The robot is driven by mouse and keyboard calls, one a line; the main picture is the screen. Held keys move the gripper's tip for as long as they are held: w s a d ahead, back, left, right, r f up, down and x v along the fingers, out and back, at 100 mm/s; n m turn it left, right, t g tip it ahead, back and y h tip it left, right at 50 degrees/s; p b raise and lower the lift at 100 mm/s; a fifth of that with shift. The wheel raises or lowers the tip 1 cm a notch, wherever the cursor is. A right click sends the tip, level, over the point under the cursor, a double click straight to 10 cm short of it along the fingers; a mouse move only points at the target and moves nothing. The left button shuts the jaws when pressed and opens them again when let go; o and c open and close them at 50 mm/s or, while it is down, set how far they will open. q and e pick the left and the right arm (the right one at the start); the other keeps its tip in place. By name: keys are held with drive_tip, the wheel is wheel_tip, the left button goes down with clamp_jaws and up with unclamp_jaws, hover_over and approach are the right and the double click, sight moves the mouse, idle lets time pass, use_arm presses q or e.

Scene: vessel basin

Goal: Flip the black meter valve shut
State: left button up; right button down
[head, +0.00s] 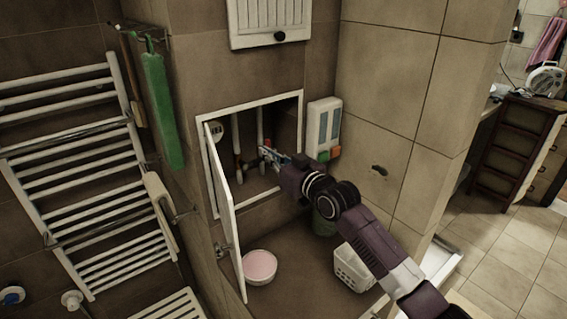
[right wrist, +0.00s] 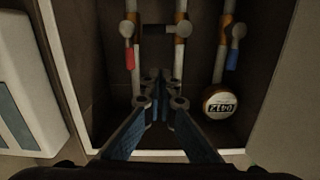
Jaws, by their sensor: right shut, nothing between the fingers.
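The black meter valve lever (right wrist: 160,29) shows in the right wrist view, at the top middle inside the wall niche. It lies crosswise to the pipes, reaching left from a fitting on the middle pipe (right wrist: 182,55). My right gripper (right wrist: 158,78) is shut and empty, its fingertips pointing into the niche and appearing below the lever with a gap in the picture. In the head view the right gripper (head: 266,152) is at the niche opening and hides much of the valves. Contact with a pipe cannot be told. My left gripper is not in view.
A red lever (right wrist: 130,57) and a blue lever (right wrist: 233,59) flank the black one. A round meter (right wrist: 219,101) sits near the blue lever. The niche door (head: 226,205) stands open at left. A white dispenser (head: 322,128) hangs right of the niche.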

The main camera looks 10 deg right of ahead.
drive_tip(key=b+v, duration=0.2)
drive_tip(key=v, duration=0.5)
drive_tip(key=shift+f, duration=0.15)
